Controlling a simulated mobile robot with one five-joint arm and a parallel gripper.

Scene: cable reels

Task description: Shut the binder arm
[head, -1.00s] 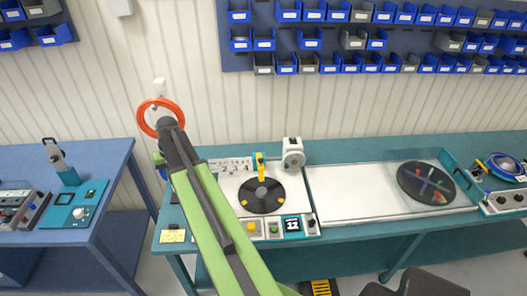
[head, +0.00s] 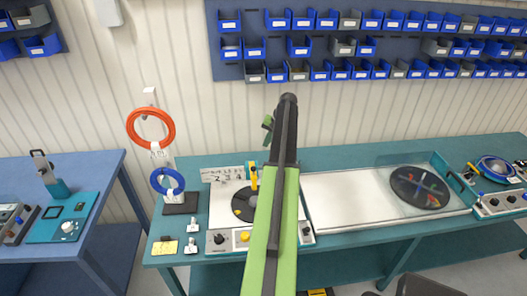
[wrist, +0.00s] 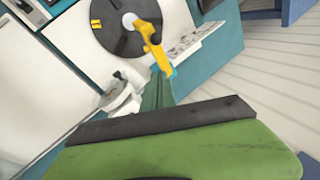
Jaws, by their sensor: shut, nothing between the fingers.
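The yellow arm (head: 254,179), which I take to be the binder arm, stands at the back edge of a black disc (head: 241,204) on the white-topped machine. In the wrist view the yellow arm (wrist: 148,40) reaches over the rim of the disc (wrist: 118,22). Whether it is open or shut is not clear. My gripper (head: 268,123) is above and slightly right of it in the head view, partly hidden by my arm. In the wrist view my gripper (wrist: 165,120) fills the bottom, empty and shut, apart from the yellow arm. My arm hides the disc's right part.
An orange coil (head: 151,127) and a blue coil (head: 167,181) hang on a stand at the left. A clear-covered tray with a dark disc (head: 419,187) is at the right. Blue bins (head: 300,45) line the wall. The white panel (head: 350,198) is clear.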

